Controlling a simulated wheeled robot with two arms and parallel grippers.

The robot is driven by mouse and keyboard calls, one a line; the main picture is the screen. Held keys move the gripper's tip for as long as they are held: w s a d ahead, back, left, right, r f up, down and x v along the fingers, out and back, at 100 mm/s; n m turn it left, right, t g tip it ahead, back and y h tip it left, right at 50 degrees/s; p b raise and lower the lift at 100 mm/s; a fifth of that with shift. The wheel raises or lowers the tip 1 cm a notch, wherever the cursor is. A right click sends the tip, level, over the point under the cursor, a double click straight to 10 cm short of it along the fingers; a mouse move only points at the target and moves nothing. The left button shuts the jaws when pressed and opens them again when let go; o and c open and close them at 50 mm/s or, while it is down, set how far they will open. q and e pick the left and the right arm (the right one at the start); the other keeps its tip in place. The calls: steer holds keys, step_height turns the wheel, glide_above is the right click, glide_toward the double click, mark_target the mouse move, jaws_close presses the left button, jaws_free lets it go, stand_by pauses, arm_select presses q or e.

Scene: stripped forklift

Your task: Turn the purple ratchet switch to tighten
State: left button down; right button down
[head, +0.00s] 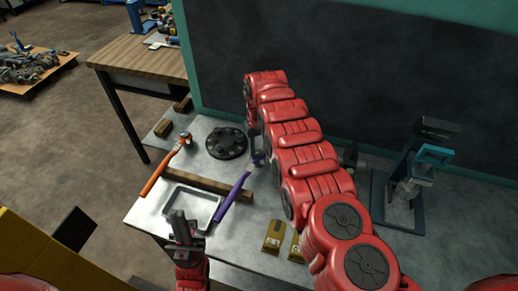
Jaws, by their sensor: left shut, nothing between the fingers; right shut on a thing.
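The purple ratchet (232,199) slants across the grey bench, its handle toward the front and its head (258,159) toward the back right, beside my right arm. My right gripper (256,149) comes down at the ratchet's head and is shut on it. The red arm partly hides the fingers, and the switch is too small to make out. My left gripper (181,226) is shut and empty over the front edge of the metal tray (172,199), to the left of and apart from the purple handle.
An orange ratchet (158,176) lies to the left, by a wooden strip (211,184). A dark round hub (226,143) sits behind. Yellow boxes (274,237) stand at the front. A blue-and-black press-like device (411,178) stands at right. A dark panel (360,70) rises behind the bench.

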steer(key=shift+m+b, duration=0.35)
steer(key=shift+m, duration=0.85)
steer(key=shift+c, duration=2.3)
jaws_free()
steer(key=shift+r, duration=0.1)
step_height(320, 180, up, 11)
steer(key=b, duration=0.3)
step_height(320, 180, up, 6)
steer(key=p, duration=0.6)
glide_above(259, 152)
steer(key=shift+s+r, duration=0.1)
